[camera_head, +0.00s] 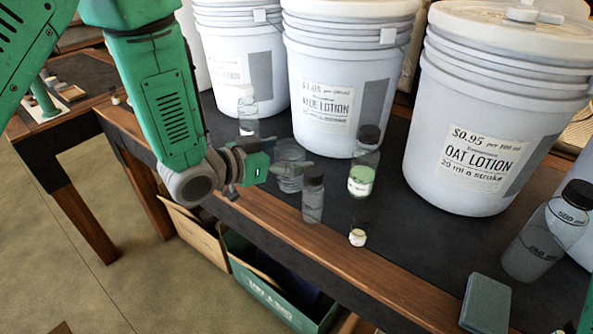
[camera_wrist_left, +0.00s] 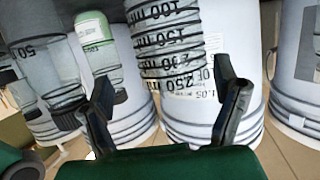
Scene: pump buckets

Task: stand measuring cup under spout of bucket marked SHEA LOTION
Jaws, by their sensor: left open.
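The measuring cup (camera_head: 289,178) is clear, stands upright on the dark bench top near its front edge and has dark graduation marks. In the left wrist view the cup (camera_wrist_left: 168,42) appears upside down between the fingers of my left gripper (camera_wrist_left: 166,100), which are apart. In the head view my left gripper (camera_head: 281,162) is open beside the cup and partly covers it. Whether the fingers touch it I cannot tell. The left bucket (camera_head: 240,40) has a label ending in LOTION; its first word is unreadable. No SHEA label is readable. My right gripper is not in view.
The middle bucket (camera_head: 345,60) reads ALOE LOTION, the right one (camera_head: 470,110) OAT LOTION. Close to the cup stand a grey bottle (camera_head: 313,203), a green-filled bottle (camera_head: 361,180), a small jar (camera_head: 357,236) and a clear bottle (camera_head: 248,124). A larger bottle (camera_head: 540,245) stands right.

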